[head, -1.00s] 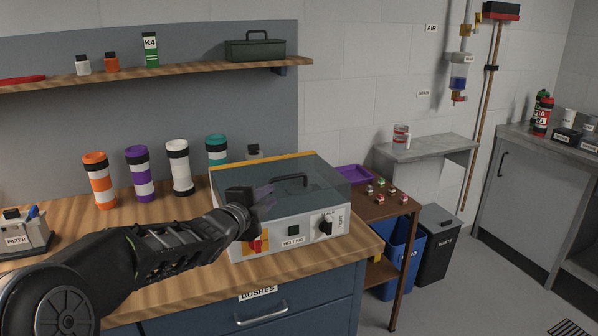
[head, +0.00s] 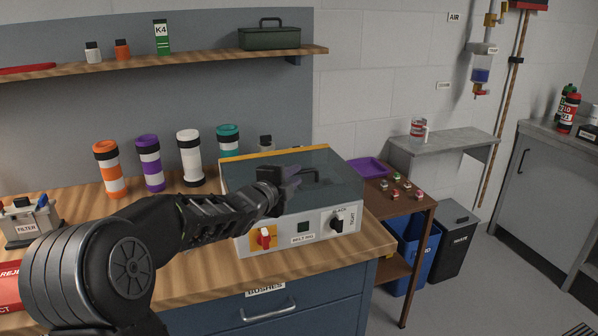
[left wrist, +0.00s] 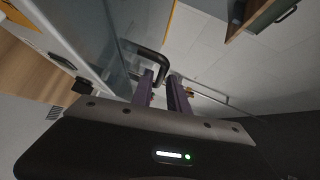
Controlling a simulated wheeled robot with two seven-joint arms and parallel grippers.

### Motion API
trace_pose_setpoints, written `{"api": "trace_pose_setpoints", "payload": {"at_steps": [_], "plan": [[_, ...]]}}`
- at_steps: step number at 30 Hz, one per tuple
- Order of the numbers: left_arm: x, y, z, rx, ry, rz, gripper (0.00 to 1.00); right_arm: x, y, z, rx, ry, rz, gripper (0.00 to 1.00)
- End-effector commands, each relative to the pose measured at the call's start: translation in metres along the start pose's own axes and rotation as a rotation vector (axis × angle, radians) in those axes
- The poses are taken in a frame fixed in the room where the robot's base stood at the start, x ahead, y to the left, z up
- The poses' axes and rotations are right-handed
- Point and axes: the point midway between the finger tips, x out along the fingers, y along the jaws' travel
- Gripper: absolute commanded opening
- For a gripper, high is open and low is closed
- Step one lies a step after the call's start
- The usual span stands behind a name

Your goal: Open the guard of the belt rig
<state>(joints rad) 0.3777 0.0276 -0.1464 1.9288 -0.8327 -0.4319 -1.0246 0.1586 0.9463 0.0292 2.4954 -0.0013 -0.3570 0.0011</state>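The belt rig (head: 284,239) is a light grey box on the wooden bench, with a red knob (head: 264,237) on yellow at its front left and a black knob (head: 337,220) at its front right. Its guard (head: 338,174) is a smoky clear cover, lying closed on top, with a dark handle. My left gripper (head: 292,176) is over the front of the guard, beside the handle in the head view. In the left wrist view its two purple fingers (left wrist: 161,88) stand apart, with the handle (left wrist: 140,56) just beyond the tips. A grip on it is not visible. My right gripper is not in view.
Striped tubes, orange (head: 109,170), purple (head: 150,163), white (head: 189,158) and teal (head: 228,141), stand behind and left of the rig. A shelf (head: 200,60) runs above. A small side table (head: 411,209) with a purple tray (head: 366,167) stands at right.

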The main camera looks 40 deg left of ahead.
Motion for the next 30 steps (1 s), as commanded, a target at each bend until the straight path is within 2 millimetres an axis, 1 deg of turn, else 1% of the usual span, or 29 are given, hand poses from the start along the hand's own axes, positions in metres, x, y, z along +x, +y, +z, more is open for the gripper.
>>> {"api": "trace_pose_setpoints", "payload": {"at_steps": [1, 4, 9, 17, 24, 30], "plan": [[0.009, 0.000, -0.001, -0.001, 0.001, 0.002, 0.20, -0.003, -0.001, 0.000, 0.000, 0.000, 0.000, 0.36], [0.022, -0.001, -0.001, 0.001, 0.001, 0.002, 0.20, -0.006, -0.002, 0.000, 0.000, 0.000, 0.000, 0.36], [0.033, -0.001, -0.001, 0.000, 0.001, 0.000, 0.20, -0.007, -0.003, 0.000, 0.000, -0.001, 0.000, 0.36], [0.034, 0.000, -0.001, 0.000, 0.001, -0.001, 0.19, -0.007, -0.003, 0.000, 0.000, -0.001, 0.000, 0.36], [0.034, 0.000, 0.000, 0.000, 0.000, 0.000, 0.00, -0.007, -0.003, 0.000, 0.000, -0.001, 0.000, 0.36], [0.034, 0.000, 0.000, 0.000, 0.000, 0.000, 0.00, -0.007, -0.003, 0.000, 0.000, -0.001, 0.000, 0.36]]}}
